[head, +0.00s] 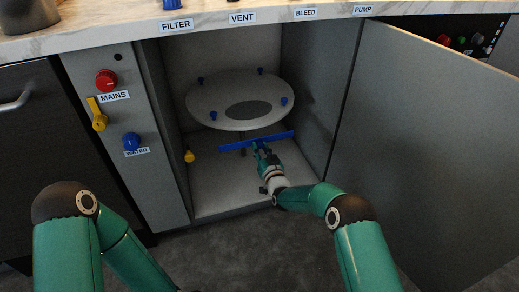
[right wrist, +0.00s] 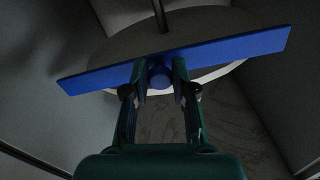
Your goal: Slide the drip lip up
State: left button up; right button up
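The drip lip looks to be the long blue bar (head: 236,146) low in the open cabinet, below the front of a pale round plate (head: 205,110). In the right wrist view the bar (right wrist: 235,48) runs across the picture, tilted up to the right, with a round blue knob (right wrist: 159,76) at its middle. My right gripper (head: 260,148) reaches into the cabinet to the middle of the bar. In the wrist view its two fingers (right wrist: 159,72) stand close on either side of the knob and appear to grip it. My left gripper is out of view; only its arm shows.
The cabinet door (head: 430,140) stands open at the right. The left panel carries a red knob (head: 106,80), a yellow handle (head: 97,115) and a blue knob (head: 131,141). A small yellow knob (head: 189,156) is inside at the left. The cabinet floor (head: 222,190) is clear in front.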

grip_shut()
jog(key=shift+r+p, duration=0.3)
jog(key=shift+r, duration=2.4)
jog(key=o, duration=0.6)
grip_release()
jog(key=shift+r, duration=0.15)
jog(key=shift+o, duration=0.7)
jog(key=shift+s, duration=0.1)
jog(key=v, duration=1.1)
jog(key=shift+s+d, duration=0.2)
jog(key=shift+s, duration=0.15)
